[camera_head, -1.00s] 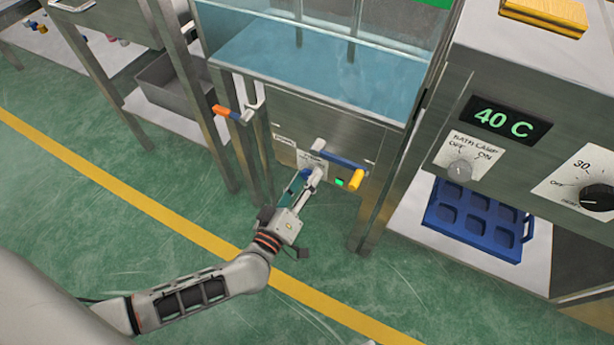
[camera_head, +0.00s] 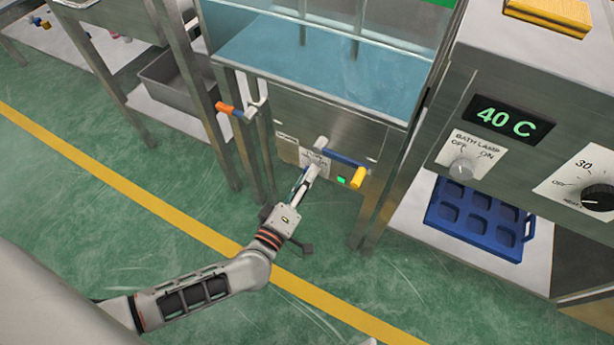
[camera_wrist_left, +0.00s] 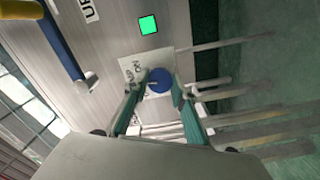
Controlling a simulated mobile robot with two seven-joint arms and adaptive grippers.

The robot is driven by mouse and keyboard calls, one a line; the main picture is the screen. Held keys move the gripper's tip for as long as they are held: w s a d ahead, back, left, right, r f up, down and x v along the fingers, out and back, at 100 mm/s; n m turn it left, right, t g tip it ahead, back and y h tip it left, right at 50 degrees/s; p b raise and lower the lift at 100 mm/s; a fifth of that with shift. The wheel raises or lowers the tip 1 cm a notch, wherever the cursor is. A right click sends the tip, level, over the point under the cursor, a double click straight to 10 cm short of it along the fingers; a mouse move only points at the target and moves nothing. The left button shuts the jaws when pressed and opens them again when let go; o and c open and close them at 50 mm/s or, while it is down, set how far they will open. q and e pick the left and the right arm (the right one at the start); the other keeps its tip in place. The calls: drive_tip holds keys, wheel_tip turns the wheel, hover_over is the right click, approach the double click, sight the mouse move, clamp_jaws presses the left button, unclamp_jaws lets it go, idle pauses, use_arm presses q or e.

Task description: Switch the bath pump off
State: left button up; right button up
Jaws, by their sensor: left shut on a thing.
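The round blue pump knob (camera_wrist_left: 160,80) sits on a white label plate (camera_wrist_left: 133,68) with "ON" lettering, on the bath's steel front. In the wrist view my left gripper (camera_wrist_left: 155,88) has its teal fingers on either side of the knob, shut on it. In the head view the left gripper (camera_head: 309,172) reaches the panel and mostly hides the knob. A pale mark shows on the knob, but its exact setting is hard to read. A green square light (camera_wrist_left: 149,25) is lit near the plate; it also shows in the head view (camera_head: 341,180). My right gripper is out of view.
A blue-bar lever with a yellow end (camera_head: 358,177) juts out just beside the gripper. An orange-tipped valve handle (camera_head: 228,107) is to the left. The water bath (camera_head: 320,70) is above. A panel with a bath lamp knob (camera_head: 461,170) stands right. Open green floor lies below.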

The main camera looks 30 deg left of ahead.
use_arm(q)
drive_tip(key=shift+n+b, duration=0.45)
drive_tip(key=shift+n, duration=3.65)
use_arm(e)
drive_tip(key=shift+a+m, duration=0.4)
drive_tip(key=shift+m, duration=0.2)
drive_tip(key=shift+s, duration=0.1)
use_arm(q)
drive_tip(key=o, duration=1.1)
